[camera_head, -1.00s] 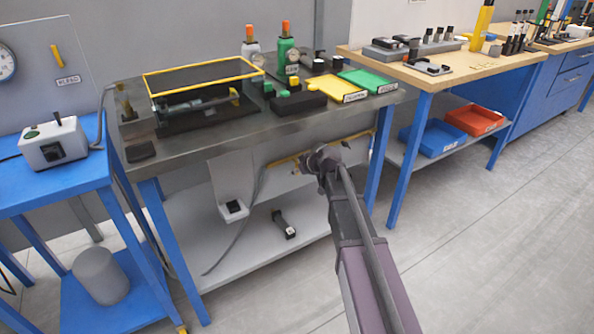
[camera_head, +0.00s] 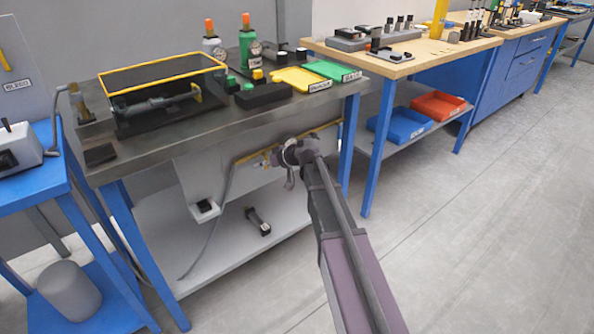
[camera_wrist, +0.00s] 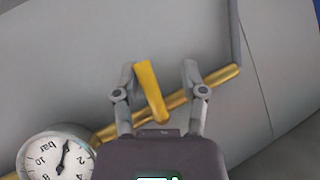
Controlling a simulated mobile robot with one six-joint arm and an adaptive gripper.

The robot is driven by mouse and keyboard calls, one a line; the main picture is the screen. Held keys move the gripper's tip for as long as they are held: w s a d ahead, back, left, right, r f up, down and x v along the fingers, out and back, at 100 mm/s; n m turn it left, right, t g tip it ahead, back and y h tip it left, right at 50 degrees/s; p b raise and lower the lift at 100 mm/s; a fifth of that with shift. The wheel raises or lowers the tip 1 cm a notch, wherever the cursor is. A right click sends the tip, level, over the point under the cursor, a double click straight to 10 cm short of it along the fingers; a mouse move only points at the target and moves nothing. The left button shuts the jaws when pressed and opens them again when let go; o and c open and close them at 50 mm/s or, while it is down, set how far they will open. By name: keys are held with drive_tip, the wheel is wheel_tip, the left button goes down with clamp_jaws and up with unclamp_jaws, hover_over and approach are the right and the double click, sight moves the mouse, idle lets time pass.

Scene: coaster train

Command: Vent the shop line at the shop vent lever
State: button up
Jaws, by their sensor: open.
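A yellow lever (camera_wrist: 151,92) stands on a brass pipe (camera_wrist: 215,80) in the wrist view, slightly tilted. My gripper (camera_wrist: 160,72) is open, with one finger on each side of the lever; gaps show on both sides and it grips nothing. A round white gauge (camera_wrist: 55,158) marked "bar" sits at the lower left of that view. In the head view my gripper (camera_head: 288,160) is under the front of the dark metal bench (camera_head: 190,135), near the yellow pipe (camera_head: 255,156). The lever cannot be made out there behind my gripper. No label on the lever is readable.
A lower shelf (camera_head: 190,255) with a black fitting (camera_head: 258,222) lies under the bench. A blue stand (camera_head: 40,190) is at the left, with a panel (camera_head: 18,70) above it. A wooden-topped bench (camera_head: 400,65) is at the right. Open floor (camera_head: 480,240) lies right of my arm.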

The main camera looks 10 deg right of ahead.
drive_tip(key=shift+s+a+m+g+y+b, duration=0.1)
drive_tip(key=shift+a+m+g+y+b, duration=0.1)
drive_tip(key=shift+m+y+b, duration=0.3)
drive_tip(key=shift+s+a+m+g+y+b, duration=0.15)
drive_tip(key=shift+m+y+b, duration=0.15)
drive_tip(key=shift+y+b, duration=0.3)
drive_tip(key=m+y+b, duration=0.1)
drive_tip(key=r+m+y+b, duration=0.1)
drive_tip(key=shift+s+a+y+b, duration=0.1)
drive_tip(key=shift+a+y+b, duration=0.25)
drive_tip(key=shift+y, duration=0.05)
drive_tip(key=p+v, duration=0.3)
drive_tip(key=v, duration=1)
drive_tip(key=s+a+r+m+g+h+p, duration=0.1)
drive_tip(key=s+a+r+g+h+p, duration=0.1)
drive_tip(key=s+r+h+p, duration=0.3)
drive_tip(key=s+a+r+g+h+p, duration=0.2)
drive_tip(key=s+r+g+h+p, duration=0.2)
drive_tip(key=s+p, duration=0.9)
drive_tip(key=shift+s+r+m+h+p, duration=0.4)
drive_tip(key=shift+r+p, duration=1.35)
drive_tip(key=shift+p, duration=2.2)
drive_tip(key=shift+w, duration=0.1)
